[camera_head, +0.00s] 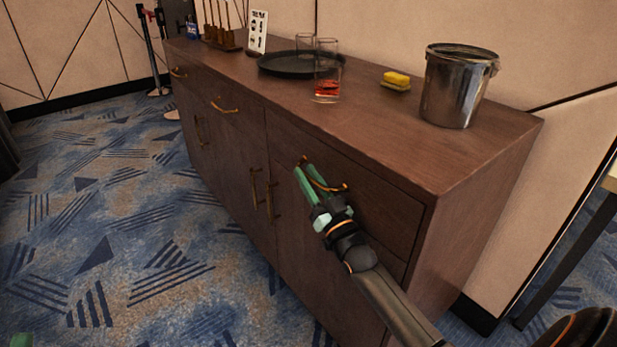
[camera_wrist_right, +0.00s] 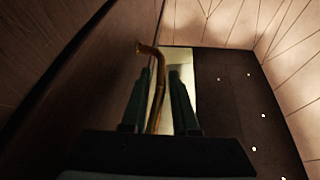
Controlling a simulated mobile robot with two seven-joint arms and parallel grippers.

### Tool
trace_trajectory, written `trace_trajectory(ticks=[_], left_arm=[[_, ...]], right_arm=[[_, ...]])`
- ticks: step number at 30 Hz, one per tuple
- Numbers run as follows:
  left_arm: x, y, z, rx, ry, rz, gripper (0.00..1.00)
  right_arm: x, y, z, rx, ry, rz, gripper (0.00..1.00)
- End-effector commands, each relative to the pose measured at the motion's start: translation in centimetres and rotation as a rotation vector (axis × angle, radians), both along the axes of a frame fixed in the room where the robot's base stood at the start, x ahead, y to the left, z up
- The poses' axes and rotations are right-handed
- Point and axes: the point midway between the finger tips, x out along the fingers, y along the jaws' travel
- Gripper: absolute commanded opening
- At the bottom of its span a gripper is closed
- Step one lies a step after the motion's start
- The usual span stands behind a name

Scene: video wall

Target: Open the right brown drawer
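The right brown drawer (camera_head: 390,205) is at the near right end of the brown cabinet, and its front looks flush with the cabinet. Its curved brass handle (camera_head: 337,187) is partly covered by my right gripper (camera_head: 303,168). The green fingers reach up to the handle from the front. In the right wrist view the handle (camera_wrist_right: 159,82) runs between the two fingers (camera_wrist_right: 160,75), with a visible gap to the right finger, so the gripper is open around it. Only a green bit of my left gripper (camera_head: 21,341) shows at the bottom left edge.
On the cabinet top (camera_head: 370,120) stand a metal bucket (camera_head: 455,88), a yellow sponge (camera_head: 397,79), a dark round tray (camera_head: 275,64) and a glass with red contents (camera_head: 327,80). Patterned carpet (camera_head: 130,230) in front of the cabinet is clear. A dark table leg (camera_head: 570,262) stands at the right.

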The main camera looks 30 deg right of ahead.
Motion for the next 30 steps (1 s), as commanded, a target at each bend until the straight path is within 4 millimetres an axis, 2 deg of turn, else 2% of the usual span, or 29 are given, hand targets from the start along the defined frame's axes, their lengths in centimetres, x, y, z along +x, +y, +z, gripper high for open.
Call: trace_trajectory(ticks=[1, 7, 30], left_arm=[[0.00, -0.02, 0.00, 0.001, 0.000, -0.001, 0.50], [0.00, -0.03, 0.00, 0.001, 0.000, -0.001, 0.50], [0.01, -0.02, -0.02, 0.001, 0.000, 0.000, 0.50]], right_arm=[[-0.01, 0.00, -0.02, 0.000, 0.000, 0.000, 0.21], [-0.01, 0.01, -0.02, 0.000, 0.000, 0.000, 0.00], [-0.03, 0.02, -0.03, -0.001, 0.000, 0.000, 0.00]])
